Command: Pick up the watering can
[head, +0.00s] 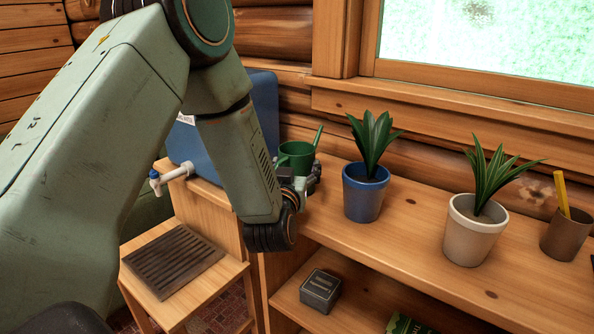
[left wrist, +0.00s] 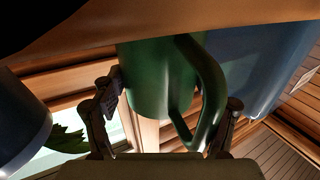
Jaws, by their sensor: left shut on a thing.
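The green watering can (head: 299,157) is at the left end of the wooden shelf top, its spout pointing up to the right. My left gripper (head: 303,184) is at the near side of the can and hides its lower part. In the left wrist view the can's body and curved handle (left wrist: 211,88) lie between the two fingers of my left gripper (left wrist: 168,105), which is shut on the can. I cannot tell whether the can's base touches the shelf. My right gripper is not in view.
A blue container (head: 265,105) with a white tap stands behind my left arm. A blue pot (head: 363,198) with a plant is just right of the can. A cream pot (head: 470,236) and a brown cup (head: 565,236) stand farther right. A window is behind.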

